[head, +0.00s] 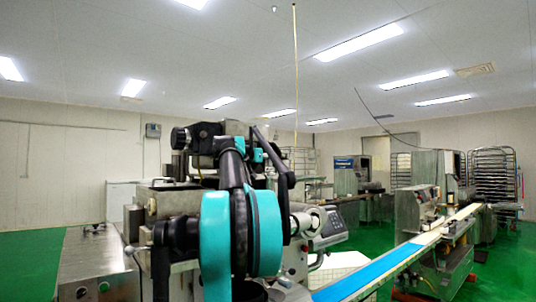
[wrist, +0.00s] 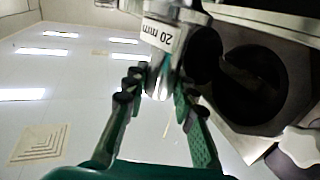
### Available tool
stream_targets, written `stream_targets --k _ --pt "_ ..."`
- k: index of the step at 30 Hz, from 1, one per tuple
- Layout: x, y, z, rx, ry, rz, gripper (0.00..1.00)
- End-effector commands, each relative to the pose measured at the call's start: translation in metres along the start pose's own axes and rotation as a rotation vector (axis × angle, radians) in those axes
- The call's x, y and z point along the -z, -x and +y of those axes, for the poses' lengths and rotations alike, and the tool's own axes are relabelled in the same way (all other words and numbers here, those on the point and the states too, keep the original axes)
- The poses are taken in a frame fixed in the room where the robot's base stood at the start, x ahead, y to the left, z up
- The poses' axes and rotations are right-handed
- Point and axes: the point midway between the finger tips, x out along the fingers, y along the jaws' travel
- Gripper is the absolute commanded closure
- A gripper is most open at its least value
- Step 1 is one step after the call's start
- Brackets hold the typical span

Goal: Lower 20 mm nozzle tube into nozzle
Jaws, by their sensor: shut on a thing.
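The 20 mm nozzle tube (wrist: 160,80) is a shiny metal tube with a white "20 mm" label, in the upper middle of the wrist view. My gripper (wrist: 157,92) has green fingers with dark tips, one on each side of the tube, and is shut on it. The tube's upper part runs up close to a metal machine part. I cannot tell whether the two touch, and I cannot make out the nozzle for certain. In the head view my own teal and black arm covers the work spot, so the gripper and tube cannot be made out there.
A machine part with a large dark round opening (wrist: 250,85) is close on the right in the wrist view. In the head view, a steel machine cabinet (head: 97,262) stands at left and a conveyor with a blue belt (head: 368,277) runs to the right. Green floor lies beyond.

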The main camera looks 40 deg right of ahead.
Motion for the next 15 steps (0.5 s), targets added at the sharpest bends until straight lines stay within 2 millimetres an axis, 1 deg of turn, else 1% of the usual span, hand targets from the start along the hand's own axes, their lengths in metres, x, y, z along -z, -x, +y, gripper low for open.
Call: stream_targets --k 6,15 --pt "-0.013 0.000 0.000 0.000 0.000 0.000 1.00" --pt "-0.017 0.000 0.000 0.000 0.000 0.000 1.00"
